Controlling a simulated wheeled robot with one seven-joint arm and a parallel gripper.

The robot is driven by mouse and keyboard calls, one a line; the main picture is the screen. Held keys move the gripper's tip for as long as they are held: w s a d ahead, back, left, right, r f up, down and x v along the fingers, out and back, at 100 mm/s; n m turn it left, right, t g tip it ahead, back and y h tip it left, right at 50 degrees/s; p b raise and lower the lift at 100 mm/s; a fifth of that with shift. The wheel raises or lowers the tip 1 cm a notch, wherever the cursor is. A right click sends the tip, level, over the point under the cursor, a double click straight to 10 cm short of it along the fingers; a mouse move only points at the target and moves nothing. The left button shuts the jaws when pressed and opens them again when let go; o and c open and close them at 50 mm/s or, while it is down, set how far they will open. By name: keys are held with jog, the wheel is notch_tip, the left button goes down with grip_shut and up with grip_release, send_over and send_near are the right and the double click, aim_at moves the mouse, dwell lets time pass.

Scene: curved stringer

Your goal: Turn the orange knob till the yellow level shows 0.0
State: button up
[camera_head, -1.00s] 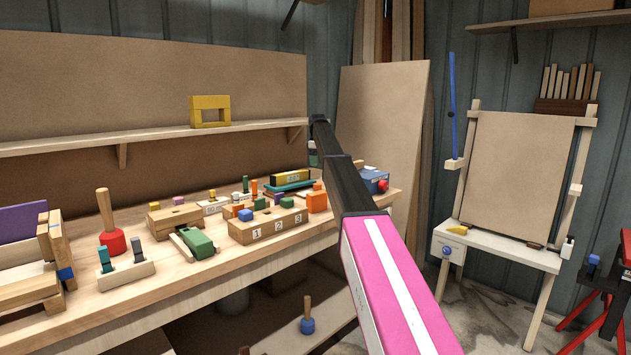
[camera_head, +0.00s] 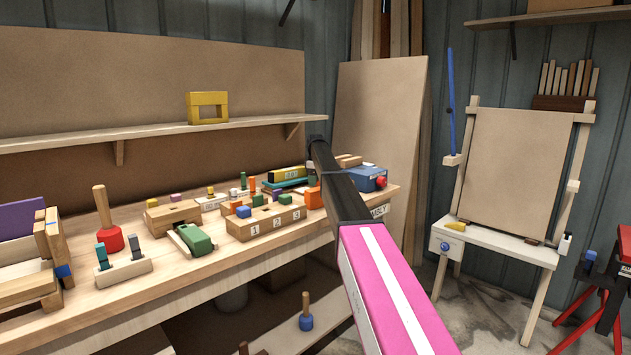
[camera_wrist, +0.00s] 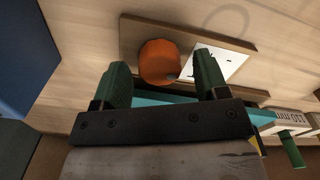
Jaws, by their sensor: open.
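In the wrist view the orange knob (camera_wrist: 159,62) is a round cylinder on a wooden board, beside a white plate with a dark mark. My gripper (camera_wrist: 162,68) is open, its two green fingers on either side of the knob with gaps between; whether either touches it I cannot tell. The yellow level (camera_head: 287,172) lies on a teal block at the back right of the bench in the head view. Its reading is too small to make out. In the head view my arm hides the gripper.
A blue box with a red knob (camera_head: 370,180) stands right of my arm. A shelf (camera_head: 150,132) runs above.

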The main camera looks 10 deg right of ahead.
jog(key=c, duration=0.9)
jog(key=shift+m, duration=0.3)
jog(key=m, duration=0.3)
jog(key=shift+m, duration=0.3)
jog(key=m, duration=0.3)
jog(key=shift+d+m, duration=0.1)
jog(key=shift+m, duration=0.2)
jog(key=m, duration=0.4)
jog(key=shift+m, duration=1.9)
